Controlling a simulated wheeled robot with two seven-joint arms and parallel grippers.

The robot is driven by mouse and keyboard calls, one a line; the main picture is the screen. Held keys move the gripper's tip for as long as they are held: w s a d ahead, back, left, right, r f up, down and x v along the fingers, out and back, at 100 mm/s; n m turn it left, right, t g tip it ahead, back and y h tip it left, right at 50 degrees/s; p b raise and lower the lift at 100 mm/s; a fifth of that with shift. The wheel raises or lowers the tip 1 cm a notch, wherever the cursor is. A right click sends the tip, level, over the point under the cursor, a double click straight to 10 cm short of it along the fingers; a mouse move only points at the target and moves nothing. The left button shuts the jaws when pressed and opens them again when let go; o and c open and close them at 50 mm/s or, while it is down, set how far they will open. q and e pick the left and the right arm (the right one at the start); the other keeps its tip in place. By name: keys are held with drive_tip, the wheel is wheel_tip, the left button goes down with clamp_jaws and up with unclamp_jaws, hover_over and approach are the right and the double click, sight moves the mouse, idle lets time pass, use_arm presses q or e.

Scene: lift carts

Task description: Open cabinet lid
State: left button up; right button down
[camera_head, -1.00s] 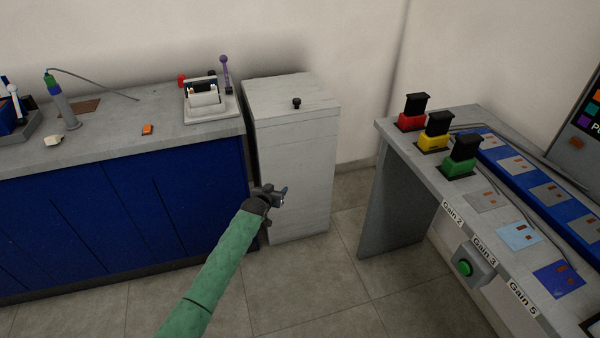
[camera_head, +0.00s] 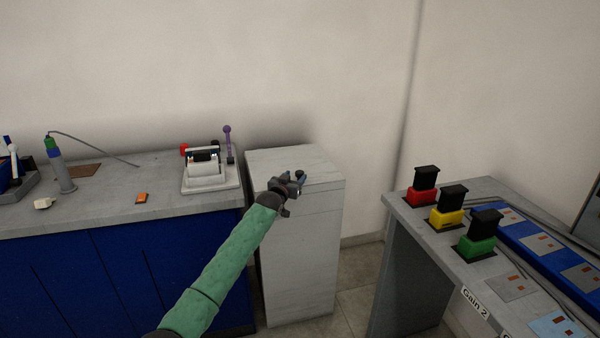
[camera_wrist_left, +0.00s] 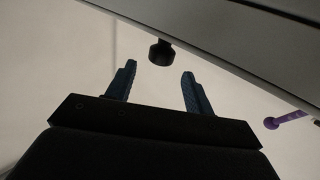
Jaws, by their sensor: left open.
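The grey cabinet (camera_head: 297,265) stands between the blue counter and the right-hand bench. Its lid (camera_head: 275,162) is closed, with a small black knob (camera_head: 300,175) on top, partly hidden by my gripper in the head view. My left gripper (camera_head: 292,187) is in front of the lid's top in the head view. In the left wrist view its two blue fingers (camera_wrist_left: 158,85) are open and empty. The dark knob (camera_wrist_left: 161,52) shows just beyond the fingertips, roughly between them and apart from them. My right gripper is in neither view.
A blue counter (camera_head: 110,275) on the left holds a white printer-like device (camera_head: 206,168) and a purple-topped lever (camera_head: 228,145). On the right, a grey bench (camera_head: 412,218) carries red (camera_head: 423,195), yellow (camera_head: 448,217) and green (camera_head: 477,246) blocks with black tops.

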sight(298, 174)
use_arm(q)
drive_tip(key=x, duration=0.4)
drive_tip(key=shift+f, duration=0.3)
drive_tip(key=shift+w+d+r, duration=0.2)
drive_tip(key=shift+w, duration=0.3)
drive_tip(key=shift+w+f, duration=0.1)
drive_tip(key=shift+c, duration=0.2)
clamp_jaws()
